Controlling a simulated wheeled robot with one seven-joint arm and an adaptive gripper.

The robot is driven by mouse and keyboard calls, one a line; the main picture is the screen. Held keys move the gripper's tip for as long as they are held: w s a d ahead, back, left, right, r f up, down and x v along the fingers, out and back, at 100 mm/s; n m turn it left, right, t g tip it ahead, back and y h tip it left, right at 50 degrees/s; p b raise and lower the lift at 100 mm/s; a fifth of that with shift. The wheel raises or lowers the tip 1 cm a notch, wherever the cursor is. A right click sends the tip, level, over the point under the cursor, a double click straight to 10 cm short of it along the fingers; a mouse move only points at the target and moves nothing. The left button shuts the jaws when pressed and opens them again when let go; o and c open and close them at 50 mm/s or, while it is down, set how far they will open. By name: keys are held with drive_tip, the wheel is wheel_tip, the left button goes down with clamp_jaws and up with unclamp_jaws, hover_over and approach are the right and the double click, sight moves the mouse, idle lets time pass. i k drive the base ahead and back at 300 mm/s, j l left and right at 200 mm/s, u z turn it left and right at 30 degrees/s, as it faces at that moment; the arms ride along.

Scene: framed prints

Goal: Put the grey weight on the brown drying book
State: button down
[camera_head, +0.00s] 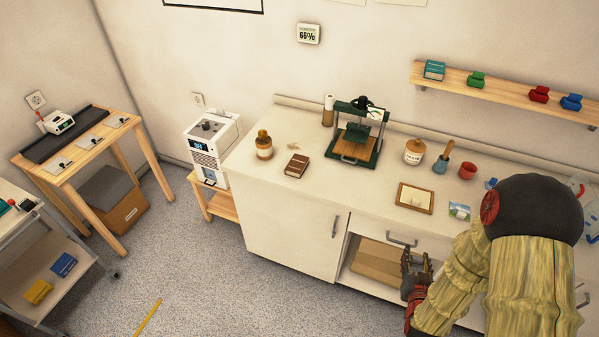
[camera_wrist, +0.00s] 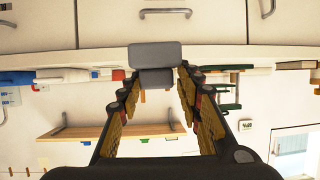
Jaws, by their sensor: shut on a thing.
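The brown drying book (camera_head: 296,165) lies closed and flat on the white counter, left of the green press. My gripper (camera_head: 416,262) is low in front of the counter, below the counter top at the open cabinet bay. In the wrist view, my gripper (camera_wrist: 157,82) is shut on the grey weight (camera_wrist: 155,54), a smooth block with a narrower part between the fingertips. The weight is hard to make out in the head view, where the gripper's dark fingers cover it. My gripper is to the right of the book and well apart from it.
The counter's front edge and drawer handle (camera_head: 401,240) are near my gripper.

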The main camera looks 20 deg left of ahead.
sight(297, 163)
drive_tip(key=i+l+u, duration=0.1)
drive_tip(key=u, duration=0.3)
drive_tip(key=i+l+u, duration=0.1)
drive_tip(key=u, duration=0.3)
drive_tip(key=l+u, duration=0.2)
drive_tip(key=u, duration=0.25)
drive_tip(key=i+l+u, duration=0.1)
drive_tip(key=u, duration=0.3)
drive_tip(key=l, duration=0.1)
